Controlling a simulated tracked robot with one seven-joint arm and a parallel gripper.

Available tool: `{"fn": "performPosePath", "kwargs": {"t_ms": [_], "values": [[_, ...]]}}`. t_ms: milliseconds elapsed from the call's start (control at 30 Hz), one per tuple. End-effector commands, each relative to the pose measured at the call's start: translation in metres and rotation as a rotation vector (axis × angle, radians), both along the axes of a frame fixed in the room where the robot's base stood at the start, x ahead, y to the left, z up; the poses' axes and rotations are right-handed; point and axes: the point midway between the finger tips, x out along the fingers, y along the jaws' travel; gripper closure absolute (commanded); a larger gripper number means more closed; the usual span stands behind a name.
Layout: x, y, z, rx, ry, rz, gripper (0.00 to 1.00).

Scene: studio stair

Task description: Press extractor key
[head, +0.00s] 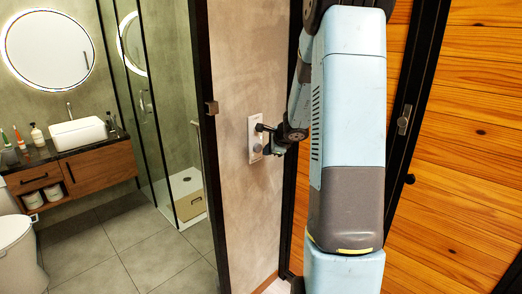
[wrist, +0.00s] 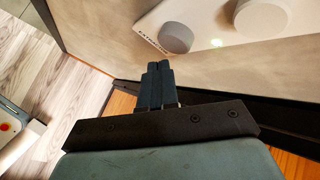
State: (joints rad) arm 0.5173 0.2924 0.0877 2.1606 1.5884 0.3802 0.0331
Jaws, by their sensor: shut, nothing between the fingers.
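A white wall panel (head: 252,132) is mounted on the beige wall beside the bathroom opening. In the wrist view the panel (wrist: 222,22) carries a grey round key (wrist: 177,38) and a paler round key (wrist: 262,18), with a small lit spot between them.
A black door frame (head: 211,150) stands left of the panel, with the bathroom beyond. A wooden door (head: 465,140) with a dark handle is on the right. My arm fills the middle of the head view. Tiled floor (head: 125,240) shows clear at left.

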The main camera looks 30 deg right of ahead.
Motion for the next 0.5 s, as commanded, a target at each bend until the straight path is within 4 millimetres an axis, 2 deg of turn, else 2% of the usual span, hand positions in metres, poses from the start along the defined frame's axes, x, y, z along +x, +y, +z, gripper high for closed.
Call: {"fn": "performPosePath", "kwargs": {"t_ms": [267, 500], "values": [[-0.002, -0.001, 0.0, -0.001, 0.0, -0.001, 1.0], [-0.017, -0.007, 0.0, -0.001, 0.001, -0.002, 1.0]]}}
